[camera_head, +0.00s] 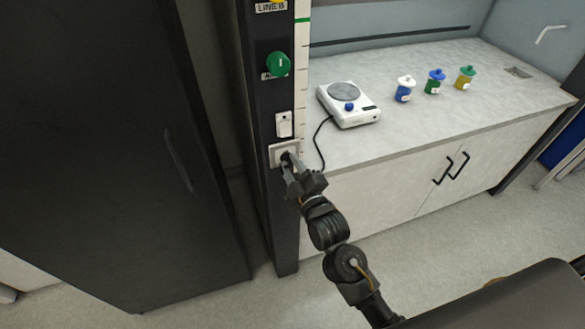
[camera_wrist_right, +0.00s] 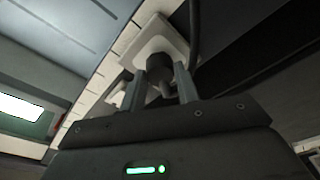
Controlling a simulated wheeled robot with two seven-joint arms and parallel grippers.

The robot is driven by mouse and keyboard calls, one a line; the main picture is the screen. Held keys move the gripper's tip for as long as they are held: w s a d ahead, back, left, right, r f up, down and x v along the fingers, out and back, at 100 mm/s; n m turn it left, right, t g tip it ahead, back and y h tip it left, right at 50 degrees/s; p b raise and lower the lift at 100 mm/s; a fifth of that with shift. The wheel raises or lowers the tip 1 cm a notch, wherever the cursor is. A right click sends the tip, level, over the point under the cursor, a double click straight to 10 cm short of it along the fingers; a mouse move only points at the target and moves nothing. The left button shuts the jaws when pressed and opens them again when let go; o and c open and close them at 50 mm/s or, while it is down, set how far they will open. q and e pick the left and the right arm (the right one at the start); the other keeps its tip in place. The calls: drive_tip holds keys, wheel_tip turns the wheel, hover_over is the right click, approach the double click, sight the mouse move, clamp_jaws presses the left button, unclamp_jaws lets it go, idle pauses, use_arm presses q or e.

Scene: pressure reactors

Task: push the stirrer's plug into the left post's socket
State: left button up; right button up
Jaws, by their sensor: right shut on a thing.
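The stirrer (camera_head: 348,103), a white hotplate-like unit with a round grey top and a blue knob, stands on the bench. Its black cord runs down over the bench's front edge toward the left post (camera_head: 262,215). The light socket (camera_head: 276,153) is on the post's face below a white switch. My right gripper (camera_head: 288,165) is at the socket, shut on the dark plug (camera_wrist_right: 163,80), which shows between the fingers in the right wrist view. The plug is at the socket plate (camera_wrist_right: 150,50); I cannot tell how deep it sits. My left gripper is not in view.
A green knob (camera_head: 278,64) and the white switch (camera_head: 284,124) are on the post above the socket. Three small capped jars, blue (camera_head: 404,90), green (camera_head: 434,82) and yellow (camera_head: 465,78), stand on the bench. A dark cabinet (camera_head: 100,150) stands at the left.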

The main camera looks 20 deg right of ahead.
drive_tip(key=shift+w, duration=0.2)
drive_tip(key=o, duration=1)
drive_tip(key=shift+s+f, duration=0.1)
drive_tip(key=shift+s, duration=0.25)
drive_tip(key=shift+s+d+f+b, duration=0.1)
drive_tip(key=shift+s+d+b, duration=0.3)
drive_tip(key=shift+s, duration=1.25)
drive_tip(key=shift+s+d+f+b, duration=0.15)
drive_tip(key=shift+s+b, duration=0.3)
drive_tip(key=shift+s, duration=1.25)
drive_tip(key=shift+s+d+f+b, duration=0.1)
drive_tip(key=shift+s+d+b, duration=0.3)
drive_tip(key=shift+s, duration=1.25)
drive_tip(key=shift+a, duration=0.1)
